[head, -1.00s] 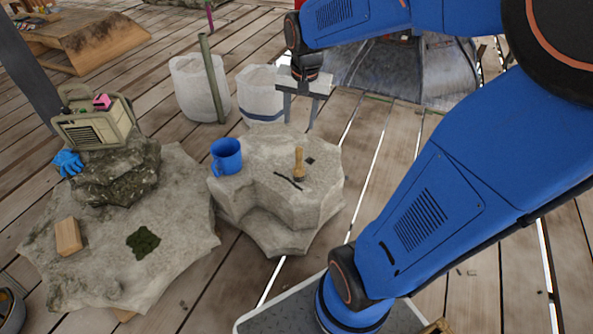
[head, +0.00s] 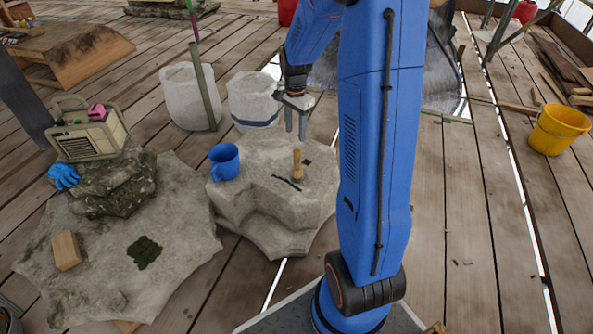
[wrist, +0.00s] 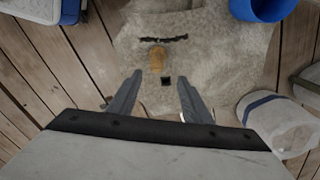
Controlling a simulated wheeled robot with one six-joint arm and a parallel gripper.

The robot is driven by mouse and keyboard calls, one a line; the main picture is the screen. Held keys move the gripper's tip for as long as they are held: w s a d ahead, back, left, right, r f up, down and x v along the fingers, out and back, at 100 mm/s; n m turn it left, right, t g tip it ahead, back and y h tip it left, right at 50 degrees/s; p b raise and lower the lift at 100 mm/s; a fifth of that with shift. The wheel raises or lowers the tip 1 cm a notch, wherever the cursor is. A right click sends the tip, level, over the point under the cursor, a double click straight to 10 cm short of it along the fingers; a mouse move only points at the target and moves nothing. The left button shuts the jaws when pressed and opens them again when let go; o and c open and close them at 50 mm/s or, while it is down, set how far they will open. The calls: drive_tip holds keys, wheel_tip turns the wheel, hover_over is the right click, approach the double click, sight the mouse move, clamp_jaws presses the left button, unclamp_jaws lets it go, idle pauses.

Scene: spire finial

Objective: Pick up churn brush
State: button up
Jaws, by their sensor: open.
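The churn brush (head: 297,165) looks like a small upright tool with a tan wooden handle. It stands on top of the pale stone block (head: 265,205), right of a blue mug. In the wrist view the brush (wrist: 157,58) shows from above, ahead of the fingertips and roughly between their lines. My gripper (head: 296,136) is open and empty, above the back edge of the block and apart from the brush. In the wrist view its two fingers (wrist: 158,82) are spread wide. A dark thin mark or strip (head: 287,183) lies beside the brush.
The blue mug (head: 225,161) stands on the block's left side. White sacks (head: 253,100) stand behind the block. A larger rock at left bears a radio (head: 90,130), blue glove (head: 63,176) and wooden block (head: 66,250). A yellow bucket (head: 558,130) stands at far right.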

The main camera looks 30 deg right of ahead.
sight(297, 162)
wheel_tip(297, 162, down, 11)
drive_tip(key=shift+f, duration=0.1)
drive_tip(key=shift+s+d+f, duration=0.1)
drive_tip(key=shift+s+f, duration=0.1)
drive_tip(key=shift+f, duration=1.15)
drive_tip(key=shift+s+f, duration=0.15)
drive_tip(key=shift+f, duration=1.2)
drive_tip(key=shift+c, duration=0.7)
clamp_jaws()
